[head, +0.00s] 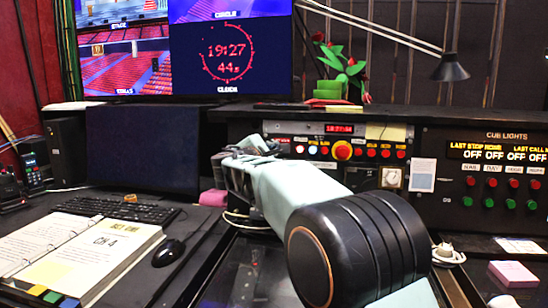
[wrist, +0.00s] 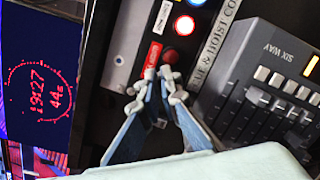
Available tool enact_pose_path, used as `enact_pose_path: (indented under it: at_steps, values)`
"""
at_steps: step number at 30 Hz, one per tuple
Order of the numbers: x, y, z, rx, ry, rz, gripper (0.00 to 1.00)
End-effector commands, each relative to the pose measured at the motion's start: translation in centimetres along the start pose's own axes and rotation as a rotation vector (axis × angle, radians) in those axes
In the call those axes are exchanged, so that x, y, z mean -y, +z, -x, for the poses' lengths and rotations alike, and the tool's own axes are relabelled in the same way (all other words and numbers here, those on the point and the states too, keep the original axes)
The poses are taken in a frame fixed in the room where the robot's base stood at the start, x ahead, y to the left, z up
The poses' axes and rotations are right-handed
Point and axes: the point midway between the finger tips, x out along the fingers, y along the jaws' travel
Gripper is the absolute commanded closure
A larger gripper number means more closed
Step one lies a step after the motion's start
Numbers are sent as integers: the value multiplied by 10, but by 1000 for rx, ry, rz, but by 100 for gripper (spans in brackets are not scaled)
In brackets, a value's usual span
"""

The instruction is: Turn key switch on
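My gripper (wrist: 158,74) is in front of the left part of the control panel (head: 308,136). In the wrist view its two blue-grey fingers converge, with their tips close together just below a red button (wrist: 170,55) and over the dark panel. A narrow gap seems to show between the tips, but I cannot tell how far they are apart or whether they touch the panel. In the head view the gripper (head: 240,152) is seen partly from behind, in front of the panel's left end. I cannot make out the key switch or its position; it may be hidden behind the fingers.
A grey fader box (wrist: 262,95) stands close to the right finger in the wrist view.

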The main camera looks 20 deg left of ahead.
Motion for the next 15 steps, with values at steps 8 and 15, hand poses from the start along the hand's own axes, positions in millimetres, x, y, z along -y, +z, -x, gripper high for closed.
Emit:
enact_pose_path:
  at_steps: [8, 15]
  values:
    - [4, -3, 0, -1, -37, -255, 100]
    - [4, -2, 0, 0, -66, -440, 100]
